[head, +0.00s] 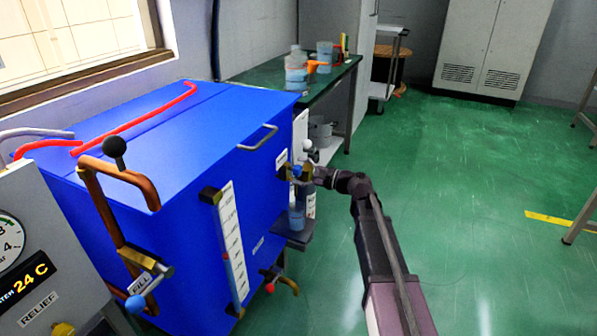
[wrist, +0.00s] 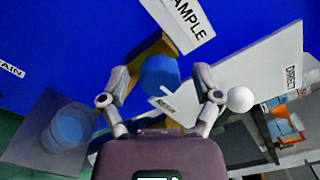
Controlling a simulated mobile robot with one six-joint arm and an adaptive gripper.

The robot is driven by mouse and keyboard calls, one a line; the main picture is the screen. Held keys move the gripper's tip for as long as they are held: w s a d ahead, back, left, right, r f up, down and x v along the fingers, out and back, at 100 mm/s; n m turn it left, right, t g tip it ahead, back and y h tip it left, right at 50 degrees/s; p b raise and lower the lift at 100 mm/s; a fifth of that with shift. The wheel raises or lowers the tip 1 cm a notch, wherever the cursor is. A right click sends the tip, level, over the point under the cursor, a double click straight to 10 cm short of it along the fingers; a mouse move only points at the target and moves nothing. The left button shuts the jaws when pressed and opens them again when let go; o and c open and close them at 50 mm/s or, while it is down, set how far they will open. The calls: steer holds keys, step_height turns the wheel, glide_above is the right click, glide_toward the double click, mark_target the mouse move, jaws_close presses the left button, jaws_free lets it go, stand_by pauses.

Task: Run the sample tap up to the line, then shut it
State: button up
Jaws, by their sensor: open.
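The sample tap is a brass fitting with a blue knob (head: 296,171) on the right side of the blue tank (head: 150,130). In the wrist view the knob (wrist: 159,75) sits under the SAMPLE label (wrist: 185,18). My gripper (wrist: 160,98) is open, with one finger on each side of the knob; I cannot tell whether either touches it. In the head view my gripper (head: 305,174) is at the tap. A clear, bluish cup (head: 296,217) stands on a small grey shelf (head: 293,236) below the tap. It also shows in the wrist view (wrist: 68,130).
A white plate (wrist: 262,65) marked DIRECT and a white ball knob (wrist: 240,99) are close to my right finger. A red-handled drain valve (head: 271,287) is low on the tank. A green bench (head: 335,75) with bottles stands behind.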

steer(key=shift+a, duration=0.15)
jaws_close()
stand_by(0.4)
steer(key=shift+n, duration=2.2)
jaws_free()
